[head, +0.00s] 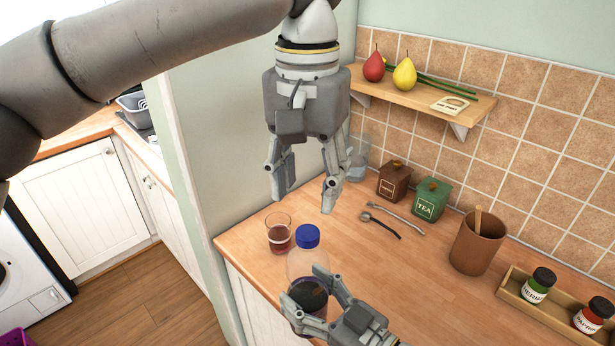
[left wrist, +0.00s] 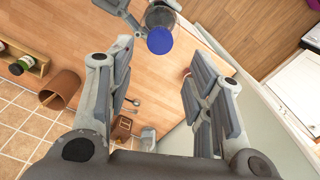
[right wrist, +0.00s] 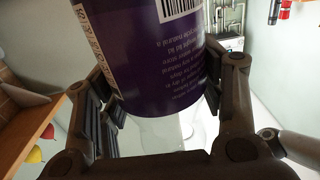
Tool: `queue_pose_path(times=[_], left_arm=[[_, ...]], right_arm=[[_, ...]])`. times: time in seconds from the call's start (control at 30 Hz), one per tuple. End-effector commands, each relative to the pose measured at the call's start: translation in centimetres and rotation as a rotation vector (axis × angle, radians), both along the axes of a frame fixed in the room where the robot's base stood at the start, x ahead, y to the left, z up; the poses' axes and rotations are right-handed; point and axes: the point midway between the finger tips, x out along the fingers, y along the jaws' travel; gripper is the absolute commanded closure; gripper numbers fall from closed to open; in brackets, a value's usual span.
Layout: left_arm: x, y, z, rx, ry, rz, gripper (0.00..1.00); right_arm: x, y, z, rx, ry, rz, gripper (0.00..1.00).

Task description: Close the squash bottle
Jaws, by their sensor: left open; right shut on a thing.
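The squash bottle (head: 306,264) is clear with a dark purple label and stands upright near the worktop's front edge. Its blue cap (head: 307,236) sits at the top of the neck; I cannot tell whether it is tight. The cap also shows in the left wrist view (left wrist: 160,41). My right gripper (head: 310,288) is shut around the lower, labelled part of the bottle. The purple label (right wrist: 160,60) fills the space between its fingers in the right wrist view. My left gripper (head: 303,200) is open and empty, pointing down above the cap.
A glass with dark drink (head: 279,236) stands just left of the bottle. Behind are a brown canister (head: 393,181), a green tea tin (head: 431,200) and loose utensils (head: 385,222). A brown pot (head: 479,243) and a spice tray (head: 540,312) stand right. The worktop between is clear.

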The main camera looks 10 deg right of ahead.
Motion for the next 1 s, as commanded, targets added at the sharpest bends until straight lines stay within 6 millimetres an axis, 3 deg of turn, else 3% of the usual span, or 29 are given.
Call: queue_pose_path(times=[0.17,0.6,1.0], left_arm=[[0.0,0.1,-1.3,0.003,0.001,0.000,0.52],[0.0,0.0,-7.3,0.002,0.001,-0.002,0.52],[0.0,0.0,-8.0,0.000,0.000,-0.002,0.52]], right_arm=[[0.0,0.0,0.1,0.001,-0.003,0.001,1.00],[0.0,0.0,0.1,0.001,-0.003,0.001,1.00],[0.0,0.0,0.1,0.001,-0.003,0.001,1.00]])
